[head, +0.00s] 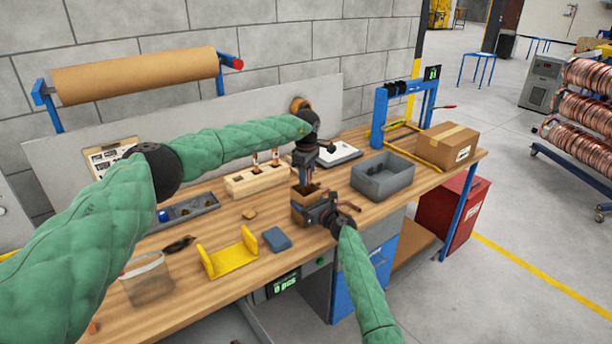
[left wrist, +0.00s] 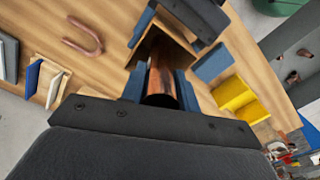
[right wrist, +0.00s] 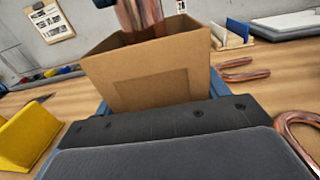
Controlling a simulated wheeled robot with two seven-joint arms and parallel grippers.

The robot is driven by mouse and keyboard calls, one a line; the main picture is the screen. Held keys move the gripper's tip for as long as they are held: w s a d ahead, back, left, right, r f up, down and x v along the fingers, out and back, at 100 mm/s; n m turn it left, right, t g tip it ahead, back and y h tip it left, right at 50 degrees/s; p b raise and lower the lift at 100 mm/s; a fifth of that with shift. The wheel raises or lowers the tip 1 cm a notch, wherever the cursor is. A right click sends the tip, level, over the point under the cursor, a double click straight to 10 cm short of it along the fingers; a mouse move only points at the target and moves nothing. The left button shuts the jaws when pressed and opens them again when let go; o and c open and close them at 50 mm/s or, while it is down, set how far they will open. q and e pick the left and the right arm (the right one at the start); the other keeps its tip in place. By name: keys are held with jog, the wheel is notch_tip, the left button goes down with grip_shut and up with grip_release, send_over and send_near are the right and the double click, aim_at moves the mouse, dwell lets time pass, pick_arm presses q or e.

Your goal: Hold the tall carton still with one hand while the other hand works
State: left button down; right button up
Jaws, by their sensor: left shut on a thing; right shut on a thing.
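The tall carton (head: 303,203), open at the top, stands upright on the workbench; it fills the middle of the right wrist view (right wrist: 150,80). My right gripper (head: 322,211) is shut on the carton low down, with blue fingers at its sides. My left gripper (head: 306,178) points down over the carton's open top. It is shut on a copper tube (left wrist: 161,80), which also shows in the right wrist view (right wrist: 140,14) at the carton's mouth. The tube's lower end and the carton's inside are hidden. U-shaped copper tubes (right wrist: 240,72) lie on the bench beside the carton.
A wooden rack (head: 255,182) with copper pieces stands behind the carton. A grey bin (head: 385,178) is to its right, with a closed cardboard box (head: 447,146) beyond. A blue block (head: 277,238) and a yellow cradle (head: 228,262) lie to the left. The bench's front edge is close.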

pick_arm(q)
jog(key=shift+w+d, duration=0.1)
jog(key=shift+w, duration=1.1)
jog(key=c, duration=1)
grip_release()
jog(key=shift+o, duration=0.2)
jog(key=shift+r, duration=0.1)
notch_tip(320, 180, up, 12)
pick_arm(e)
jog(key=o, duration=1.1)
